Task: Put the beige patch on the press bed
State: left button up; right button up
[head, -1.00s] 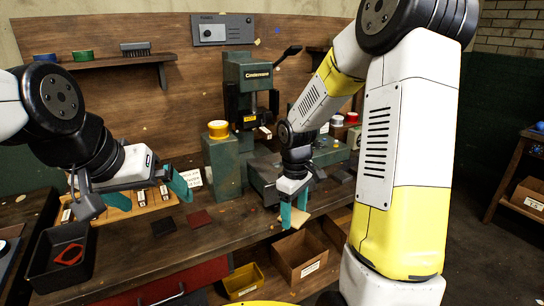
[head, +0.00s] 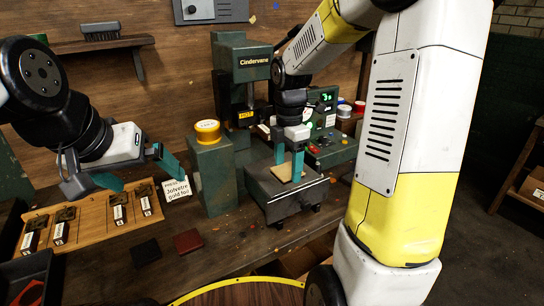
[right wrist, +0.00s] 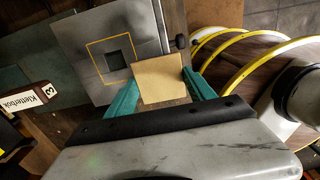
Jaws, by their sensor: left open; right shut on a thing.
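The beige patch (head: 287,173) is a thin square held between the teal fingers of my right gripper (head: 288,166). It also shows in the right wrist view (right wrist: 160,80). The grey press bed (head: 262,186) is below and around the patch in the head view. In the right wrist view the bed (right wrist: 85,75) carries a yellow square outline around a dark square opening. There the patch overlaps the bed's right edge, off the opening. I cannot tell whether the patch touches the bed. My left gripper (head: 140,172) is open and empty above the left of the bench.
The green press (head: 240,75) stands behind the bed. A green block with a yellow roll (head: 207,131) is left of it. A control box (head: 328,150) is at right. Dark (head: 147,251) and red (head: 188,241) patches lie in front. A wooden board (head: 85,220) holds several stamps.

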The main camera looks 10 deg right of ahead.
jog(key=w, duration=0.8)
jog(key=shift+w+d+f, duration=0.1)
jog(key=shift+d+f, duration=0.1)
jog(key=shift+f, duration=0.15)
jog(key=shift+w+f, duration=0.2)
jog(key=shift+f, duration=1.6)
jog(key=shift+f, duration=0.2)
jog(key=o, duration=1.4)
jog(key=shift+r, duration=0.1)
